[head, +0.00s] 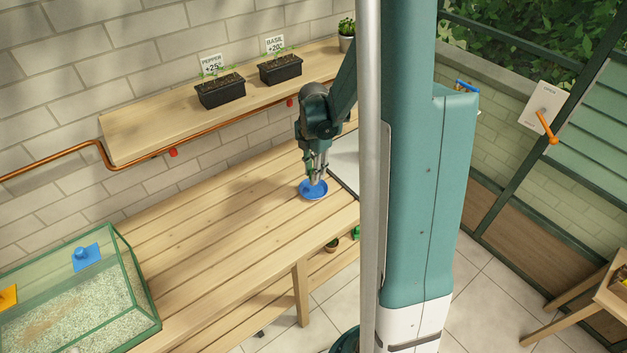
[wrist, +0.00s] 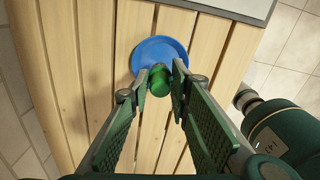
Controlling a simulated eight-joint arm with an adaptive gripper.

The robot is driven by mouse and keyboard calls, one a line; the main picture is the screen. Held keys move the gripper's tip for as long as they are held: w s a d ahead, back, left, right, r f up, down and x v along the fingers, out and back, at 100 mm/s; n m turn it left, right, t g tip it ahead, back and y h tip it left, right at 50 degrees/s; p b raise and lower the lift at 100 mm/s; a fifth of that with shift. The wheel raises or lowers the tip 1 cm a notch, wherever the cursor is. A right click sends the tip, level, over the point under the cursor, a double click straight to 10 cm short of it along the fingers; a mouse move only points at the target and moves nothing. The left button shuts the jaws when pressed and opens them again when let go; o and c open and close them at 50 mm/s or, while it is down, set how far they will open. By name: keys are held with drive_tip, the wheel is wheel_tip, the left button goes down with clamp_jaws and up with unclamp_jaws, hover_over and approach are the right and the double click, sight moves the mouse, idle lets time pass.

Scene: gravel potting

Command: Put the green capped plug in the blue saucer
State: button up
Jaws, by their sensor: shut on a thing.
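The blue saucer (head: 314,191) lies on the wooden bench near its right end, and it also shows in the wrist view (wrist: 159,49). My gripper (head: 316,178) is right above the saucer, pointing down. In the wrist view my gripper (wrist: 160,82) is shut on the green capped plug (wrist: 159,80), its green end between the fingertips. The plug overlaps the near edge of the saucer in that view. I cannot tell whether the plug touches the saucer. In the head view the plug is too small to make out.
A glass tank (head: 148,283) with gravel stands at the bench's left end. A shelf (head: 130,136) with two black planters (head: 221,91) runs along the wall above. A grey panel (head: 345,160) lies right of the saucer. The middle of the bench (head: 220,220) is clear.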

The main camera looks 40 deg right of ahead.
drive_tip(key=shift+f+b, duration=0.3)
drive_tip(key=shift+f, duration=1.8)
drive_tip(key=shift+f, duration=0.2)
drive_tip(key=o, duration=0.8)
drive_tip(key=shift+r, duration=0.15)
drive_tip(key=shift+r+p, duration=0.8)
drive_tip(key=shift+r, duration=5.3)
